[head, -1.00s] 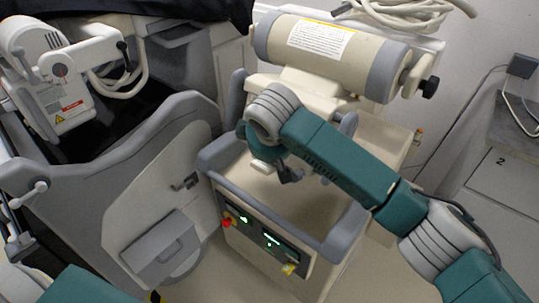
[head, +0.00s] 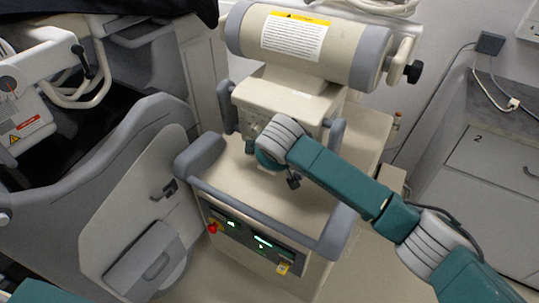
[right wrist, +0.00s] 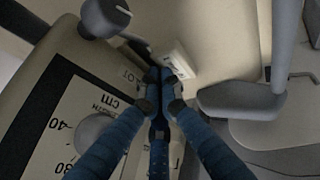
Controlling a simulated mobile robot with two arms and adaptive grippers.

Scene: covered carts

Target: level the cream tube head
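The cream tube head (head: 310,45) is a thick cylinder with grey end caps and a yellow-and-white label, on the cream cart at the top of the head view. Its right end sits lower in the picture; I cannot tell its true tilt. A black knob (head: 413,71) is at its right end. My right gripper (right wrist: 157,77) is below the tube head, near the column, mostly hidden by my wrist in the head view. In the right wrist view its blue fingers meet beside a white fitting (right wrist: 178,60); whether they hold anything thin is unclear. My left gripper is out of view.
The cart has a grey front bumper (head: 265,216) and a lit control panel (head: 250,240). A printed cm scale (right wrist: 80,125) and a round knob (right wrist: 105,17) are close to the right fingers. Another grey machine (head: 120,160) stands left; a grey cabinet (head: 490,180) right.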

